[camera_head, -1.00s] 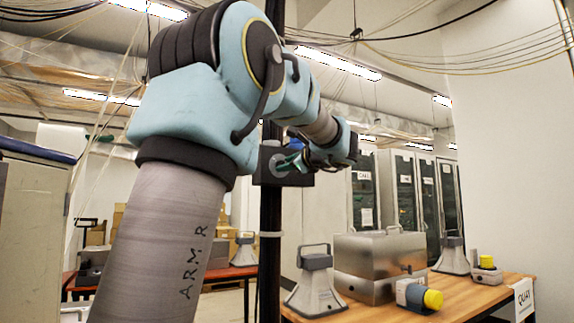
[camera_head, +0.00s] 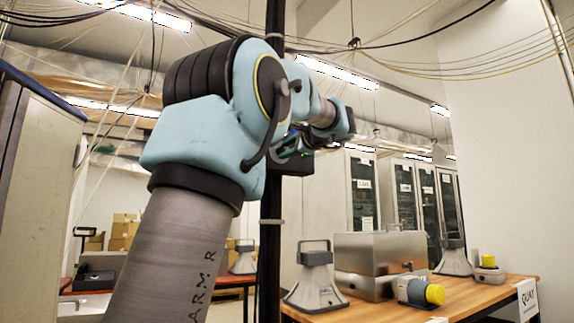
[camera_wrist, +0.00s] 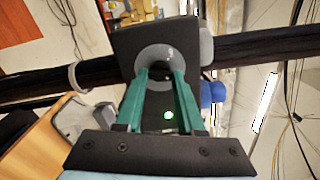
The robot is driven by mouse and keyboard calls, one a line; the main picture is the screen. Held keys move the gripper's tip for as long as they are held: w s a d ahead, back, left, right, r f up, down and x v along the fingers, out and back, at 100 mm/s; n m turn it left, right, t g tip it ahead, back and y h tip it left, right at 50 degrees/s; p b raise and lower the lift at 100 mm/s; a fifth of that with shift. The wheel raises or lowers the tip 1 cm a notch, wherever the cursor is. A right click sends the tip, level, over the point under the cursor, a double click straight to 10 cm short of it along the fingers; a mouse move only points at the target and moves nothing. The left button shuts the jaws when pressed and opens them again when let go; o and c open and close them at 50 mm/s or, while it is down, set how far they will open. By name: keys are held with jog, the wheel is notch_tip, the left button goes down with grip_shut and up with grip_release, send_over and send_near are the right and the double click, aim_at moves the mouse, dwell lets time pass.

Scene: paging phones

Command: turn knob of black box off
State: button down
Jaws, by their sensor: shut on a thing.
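The black box (camera_wrist: 128,42) is fixed on a dark upright pole (camera_head: 270,235). Its round grey knob (camera_wrist: 165,53) faces my gripper in the wrist view. A small green light (camera_wrist: 168,115) glows on the box, between my fingers. My gripper (camera_wrist: 162,76) has its two green fingers shut on the knob, one on each side. In the head view the box (camera_head: 298,164) is partly hidden behind my arm, and my gripper (camera_head: 290,144) is at its upper part. The knob itself and any markings for its setting cannot be made out there.
A wooden table (camera_head: 460,297) at lower right holds a metal case (camera_head: 370,250), grey horn-shaped units (camera_head: 315,285) and a grey device with a yellow knob (camera_head: 434,294). Cabinets (camera_head: 405,195) stand behind. Cables hang overhead. A pale cabinet (camera_head: 35,180) is close at left.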

jog(key=n+b, duration=0.9)
jog(key=n, duration=0.3)
jog(key=shift+f, duration=0.15)
dwell(0.3)
jog(key=c, duration=0.5)
grip_release()
jog(key=b+v, duration=0.3)
jog(key=v, duration=0.8)
jog(key=shift+w, duration=0.1)
